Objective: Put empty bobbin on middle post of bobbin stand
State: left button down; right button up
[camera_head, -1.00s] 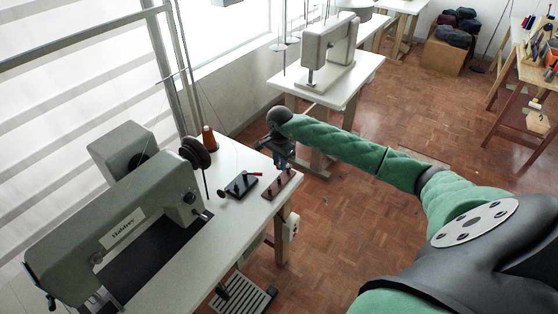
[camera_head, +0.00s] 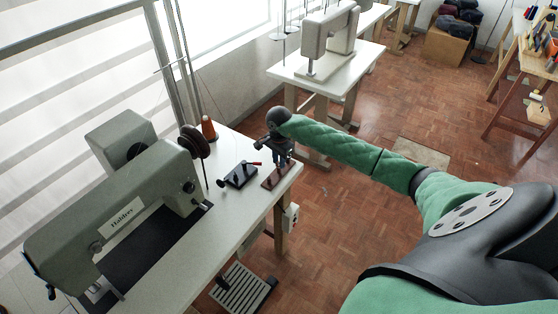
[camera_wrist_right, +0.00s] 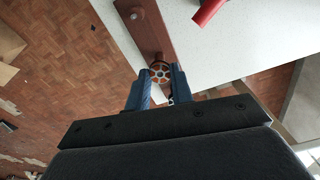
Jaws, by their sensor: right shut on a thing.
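The bobbin stand (camera_head: 270,183) is a narrow red-brown strip near the right edge of the white table. It also shows in the right wrist view (camera_wrist_right: 150,38), with a small pale post top (camera_wrist_right: 136,15) near its far end. My right gripper (camera_head: 283,162) is over the stand. In the right wrist view, its blue fingers (camera_wrist_right: 160,84) are shut on the empty bobbin (camera_wrist_right: 160,72), a small metal wheel with round holes. The bobbin lies over the near part of the stand and hides what is beneath it. I cannot tell whether it touches a post. My left gripper is out of view.
A black device (camera_head: 241,176) with a red lever (camera_wrist_right: 208,12) sits left of the stand. A grey-green sewing machine (camera_head: 130,215) fills the table's left part. An orange thread cone (camera_head: 209,129) stands behind. Open floor lies right of the table (camera_head: 225,224).

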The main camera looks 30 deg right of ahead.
pick_arm(q)
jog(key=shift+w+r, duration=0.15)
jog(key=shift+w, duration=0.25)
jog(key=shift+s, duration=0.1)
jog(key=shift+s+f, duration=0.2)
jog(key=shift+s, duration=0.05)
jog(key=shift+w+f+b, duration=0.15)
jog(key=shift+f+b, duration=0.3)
jog(key=shift+b, duration=0.1)
pick_arm(e)
jog(key=shift+f, duration=0.45)
jog(key=o, duration=1)
